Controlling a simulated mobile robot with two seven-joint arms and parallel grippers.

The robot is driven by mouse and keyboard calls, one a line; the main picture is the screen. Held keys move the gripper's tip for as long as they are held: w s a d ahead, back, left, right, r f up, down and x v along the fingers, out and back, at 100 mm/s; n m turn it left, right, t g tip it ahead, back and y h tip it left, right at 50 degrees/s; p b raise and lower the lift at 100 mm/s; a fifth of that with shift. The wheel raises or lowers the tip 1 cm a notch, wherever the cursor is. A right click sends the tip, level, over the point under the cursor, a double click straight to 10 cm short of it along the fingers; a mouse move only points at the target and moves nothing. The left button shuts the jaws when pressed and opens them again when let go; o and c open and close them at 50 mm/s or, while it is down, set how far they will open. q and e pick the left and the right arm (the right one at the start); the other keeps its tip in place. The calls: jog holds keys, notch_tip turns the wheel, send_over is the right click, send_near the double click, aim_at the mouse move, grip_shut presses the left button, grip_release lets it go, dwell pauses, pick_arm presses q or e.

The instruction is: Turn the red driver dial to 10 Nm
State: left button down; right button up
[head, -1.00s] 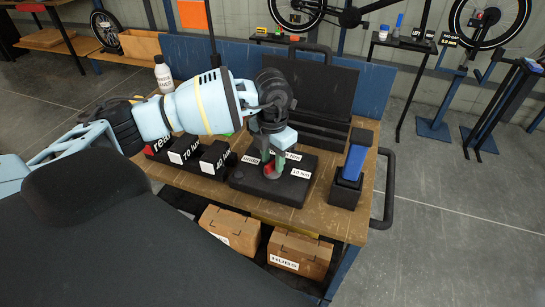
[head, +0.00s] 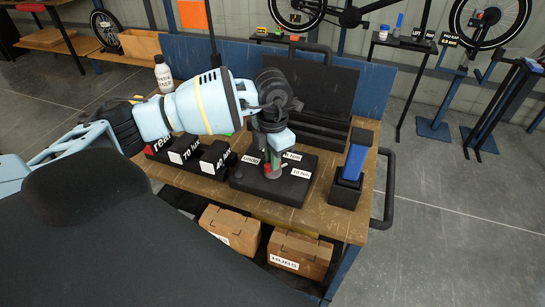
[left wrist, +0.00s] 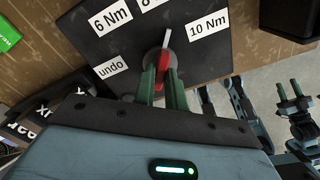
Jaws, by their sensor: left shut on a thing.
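The red driver dial (left wrist: 159,62) sits on a black plate (left wrist: 205,60) and has a white pointer. In the left wrist view the pointer aims between the cut-off "8" label (left wrist: 150,3) and the "10 Nm" label (left wrist: 207,26). My left gripper (head: 272,166) reaches down from above, its green fingers shut on the dial and partly hiding it. The "undo" label (left wrist: 113,68) and "6 Nm" label (left wrist: 111,20) lie left of the dial there. My right gripper (left wrist: 289,89) shows small at the right edge of the left wrist view, fingers apart and empty.
The plate stands on a wooden workbench (head: 330,215). Black labelled blocks (head: 185,150) stand left of it and a black holder with a blue item (head: 355,162) right of it. An open black case (head: 315,85) is behind. Cardboard boxes (head: 300,252) sit on the lower shelf.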

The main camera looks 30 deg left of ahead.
pick_arm(q)
jog(key=m, duration=0.5)
jog(key=shift+r+m+b, duration=0.1)
jog(key=shift+m+b, duration=0.25)
jog(key=shift+m, duration=0.75)
pick_arm(e)
jog(key=shift+s+f, duration=0.45)
jog(key=shift+f, duration=0.05)
pick_arm(q)
jog(key=shift+w+m, duration=0.1)
jog(key=shift+m, duration=0.3)
pick_arm(e)
jog(key=shift+a, duration=0.1)
pick_arm(q)
jog(key=c, duration=1.5)
grip_release()
jog(key=shift+o, duration=0.3)
pick_arm(e)
jog(key=shift+d, duration=0.2)
